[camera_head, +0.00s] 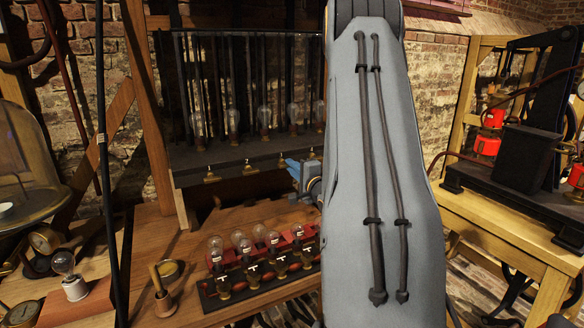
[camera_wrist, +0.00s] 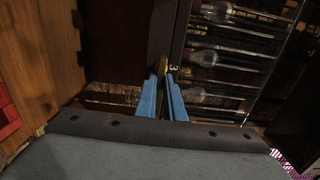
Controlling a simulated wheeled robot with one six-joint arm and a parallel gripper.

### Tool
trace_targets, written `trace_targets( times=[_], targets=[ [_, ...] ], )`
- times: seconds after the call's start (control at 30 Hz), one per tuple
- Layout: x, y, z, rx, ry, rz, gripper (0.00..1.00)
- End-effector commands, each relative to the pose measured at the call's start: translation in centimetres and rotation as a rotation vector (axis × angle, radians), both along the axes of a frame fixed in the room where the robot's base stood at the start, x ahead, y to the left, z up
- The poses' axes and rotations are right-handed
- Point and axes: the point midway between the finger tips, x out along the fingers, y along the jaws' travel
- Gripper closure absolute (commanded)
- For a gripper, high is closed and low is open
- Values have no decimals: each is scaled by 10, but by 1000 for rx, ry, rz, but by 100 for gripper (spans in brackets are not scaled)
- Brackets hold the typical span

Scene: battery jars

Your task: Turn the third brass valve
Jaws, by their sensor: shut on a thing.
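A row of small brass valves runs along the front edge of a dark shelf under the glass jars; the first valve (camera_head: 211,174) and the second valve (camera_head: 249,168) stand clear of my gripper. My gripper (camera_wrist: 164,72) has its two blue fingers closed around the third brass valve (camera_wrist: 160,63), beside a label with a 3 in the wrist view. In the head view my gripper (camera_head: 294,166) shows small and blue at the shelf edge, mostly hidden by my grey arm. The valve's turn angle cannot be told.
The dark shelf (camera_head: 235,160) carries several upright glass jars and thin rods. Below it, a red rack (camera_head: 258,264) of bulbs stands on the wooden bench. A wooden table (camera_head: 490,215) with dark apparatus stands at right. A glass dome (camera_head: 25,160) stands at left.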

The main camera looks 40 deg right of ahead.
Motion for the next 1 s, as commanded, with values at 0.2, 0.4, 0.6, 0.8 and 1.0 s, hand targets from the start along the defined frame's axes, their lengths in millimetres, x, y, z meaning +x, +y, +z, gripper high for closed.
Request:
trace_targets(
  times=[0.2, 0.4, 0.6, 0.8, 1.0],
  targets=[
    [0, 0, -1, 2, 1, 0, 90],
    [0, 0, -1, 1, 1, 0, 73],
    [-1, 0, -1, 0, 1, 0, 73],
    [-20, 4, -1, 0, 0, -3, 73],
    [-52, 12, -2, 1, 0, -3, 73]
  ],
)
